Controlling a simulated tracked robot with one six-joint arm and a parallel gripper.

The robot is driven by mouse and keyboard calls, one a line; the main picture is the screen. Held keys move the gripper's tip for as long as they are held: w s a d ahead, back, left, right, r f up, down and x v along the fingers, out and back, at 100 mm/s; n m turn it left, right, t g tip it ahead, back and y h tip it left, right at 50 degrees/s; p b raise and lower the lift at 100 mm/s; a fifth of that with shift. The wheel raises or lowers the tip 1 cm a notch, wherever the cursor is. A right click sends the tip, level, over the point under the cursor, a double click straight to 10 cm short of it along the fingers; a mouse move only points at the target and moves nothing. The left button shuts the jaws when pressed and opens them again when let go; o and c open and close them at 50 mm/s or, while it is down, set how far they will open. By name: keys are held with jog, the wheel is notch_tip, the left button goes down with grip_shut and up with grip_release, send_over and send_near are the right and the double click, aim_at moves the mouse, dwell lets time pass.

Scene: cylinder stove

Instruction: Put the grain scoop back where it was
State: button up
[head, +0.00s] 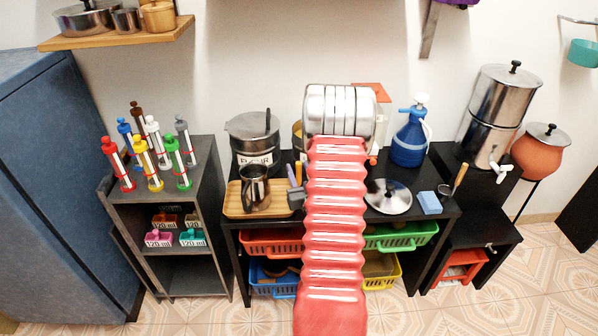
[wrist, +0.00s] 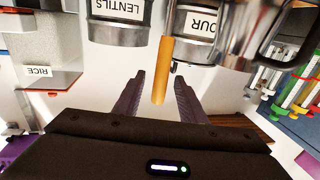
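My gripper (wrist: 159,76) points at the counter, its two purple fingers apart. An orange wooden handle (wrist: 162,65) lies between them in the wrist view, with gaps visible on both sides. The handle also shows in the head view (head: 299,173), just left of my red arm. It may be the grain scoop's; its far end and any bowl are hidden. The flour canister (head: 254,150) stands behind the steel mug, with a dark upright handle at its lid. It also shows in the wrist view (wrist: 203,25), beside the lentils canister (wrist: 120,22).
The steel mug (head: 255,187) sits on a wooden tray (head: 235,206) left of my gripper. A rice container (wrist: 38,75) shows in the wrist view. A round lid (head: 388,196), blue sponge (head: 429,203) and blue sprayer (head: 410,140) occupy the counter's right side.

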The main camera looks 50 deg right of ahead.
jog(key=v, duration=1.2)
dwell(0.7)
jog(key=w+a+r+n+g+y, duration=0.1)
jog(key=w+a+r+n+y, duration=0.15)
jog(key=w, duration=0.25)
jog(key=w+a+r+n+g+y, duration=0.1)
jog(key=w+a+r, duration=0.15)
jog(key=w, duration=0.25)
jog(key=w+a+r+n+g+y, duration=0.1)
jog(key=a+r, duration=0.2)
jog(key=a, duration=0.3)
jog(key=w+a+r+g+y, duration=0.1)
jog(key=w+a+r+y, duration=0.15)
jog(key=a, duration=0.35)
jog(key=s+a+r+n+g+y, duration=0.1)
jog(key=s+a+r, duration=0.3)
jog(key=s+a, duration=0.5)
jog(key=s+a+r+n+g+y, duration=0.2)
jog(key=s+a, duration=0.7)
jog(key=a, duration=0.6)
notch_tip(320, 180, up, 2)
jog(key=shift+r+g+y, duration=0.1)
jog(key=shift+g+y, duration=0.3)
jog(key=shift+g, duration=0.5)
